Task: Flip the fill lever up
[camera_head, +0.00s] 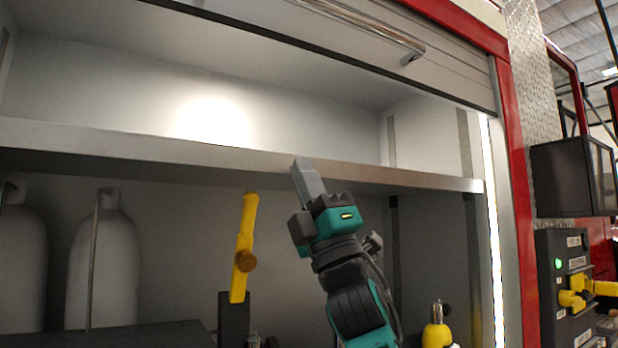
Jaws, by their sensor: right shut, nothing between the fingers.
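My right gripper (302,165) is shut and empty, its grey fingers pointing up near the front edge of the metal shelf. It is to the left of the side control panel and well apart from it. On that dark panel (550,265) at the right edge is a yellow lever (575,298) that lies roughly sideways, partly cut off by the frame. The panel labels are too small to read, so I cannot tell which lever is the fill lever. My left gripper is not in view.
A metal shelf (120,140) crosses the open compartment. Below it are two pale cylinders (103,265), an upright yellow handle (243,250) with a brown knob, and a small yellow object (437,335). A red and metal door frame (510,200) stands between the compartment and the panel.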

